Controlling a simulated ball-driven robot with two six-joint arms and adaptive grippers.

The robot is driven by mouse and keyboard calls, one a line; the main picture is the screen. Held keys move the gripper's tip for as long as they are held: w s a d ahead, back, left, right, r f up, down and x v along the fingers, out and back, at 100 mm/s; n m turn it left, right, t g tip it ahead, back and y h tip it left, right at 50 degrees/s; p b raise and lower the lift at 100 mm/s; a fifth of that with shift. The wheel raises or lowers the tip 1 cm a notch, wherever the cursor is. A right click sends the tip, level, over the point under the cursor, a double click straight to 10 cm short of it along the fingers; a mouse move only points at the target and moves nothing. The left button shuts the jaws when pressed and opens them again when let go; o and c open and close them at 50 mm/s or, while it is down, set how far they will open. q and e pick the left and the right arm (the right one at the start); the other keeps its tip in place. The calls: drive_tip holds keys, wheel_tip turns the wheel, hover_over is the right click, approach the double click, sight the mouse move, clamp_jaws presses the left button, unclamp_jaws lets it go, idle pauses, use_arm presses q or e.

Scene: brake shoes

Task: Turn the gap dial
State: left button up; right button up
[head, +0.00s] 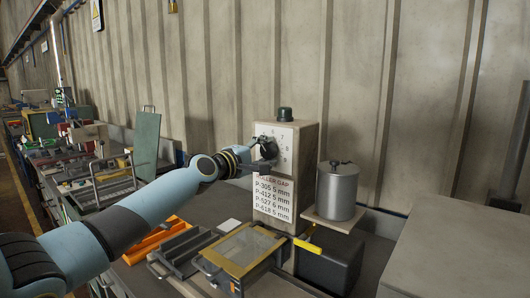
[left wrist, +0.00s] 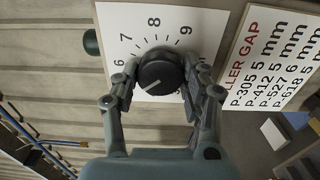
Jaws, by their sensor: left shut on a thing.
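The gap dial, a round black knob (left wrist: 160,70) with a white pointer line, sits on a white number plate (left wrist: 118,18). In the left wrist view, 6, 7, 8 and 9 show around it. The pointer line aims to the lower left of that view; a finger hides any number there. My left gripper (left wrist: 162,84) is shut on the knob, with a finger at each side. In the head view my left gripper (head: 256,157) is at the front of the dial box (head: 303,150) and partly covers the plate. My right gripper is out of view.
A roller gap card (head: 273,196) below the dial lists part codes with 5 mm or 6 mm. A grey lidded pot (head: 337,190) stands on a shelf right of the box. A yellow-framed tray (head: 243,249) and an orange tray (head: 155,241) lie on the bench in front.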

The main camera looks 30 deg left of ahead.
use_arm(q)
drive_tip(key=o, duration=1.2)
drive_tip(key=shift+c, duration=0.2)
drive_tip(key=s, duration=0.7)
drive_tip(key=shift+s+a, duration=0.25)
drive_tip(key=shift+a, duration=0.1)
